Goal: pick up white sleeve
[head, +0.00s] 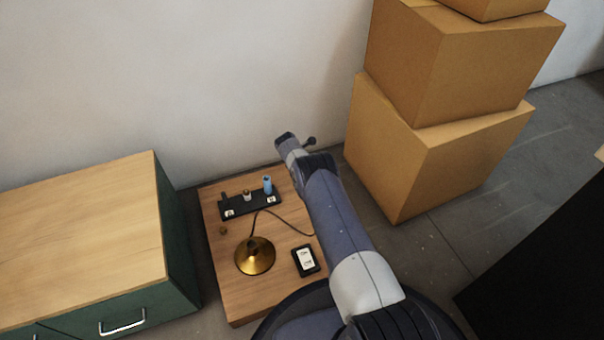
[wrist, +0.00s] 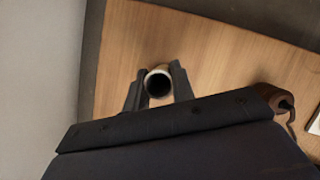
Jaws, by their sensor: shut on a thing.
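The white sleeve (wrist: 159,83) is a short, pale hollow tube with a dark opening facing the wrist camera. In the wrist view my gripper (wrist: 158,76) is shut on it, with one dark finger against each side. Wooden tabletop shows behind it; I cannot tell how far the sleeve is above the wood. In the head view my arm hides the gripper and the sleeve, over the back right of the small wooden table (head: 240,297).
A dark tray (head: 236,212) on the table holds a blue cylinder (head: 267,185) and small parts. A brass lamp base (head: 255,257) with a cord and a black-framed card (head: 305,261) lie in front. Cardboard boxes (head: 430,150) stand right, a green cabinet (head: 180,245) left, a wall behind.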

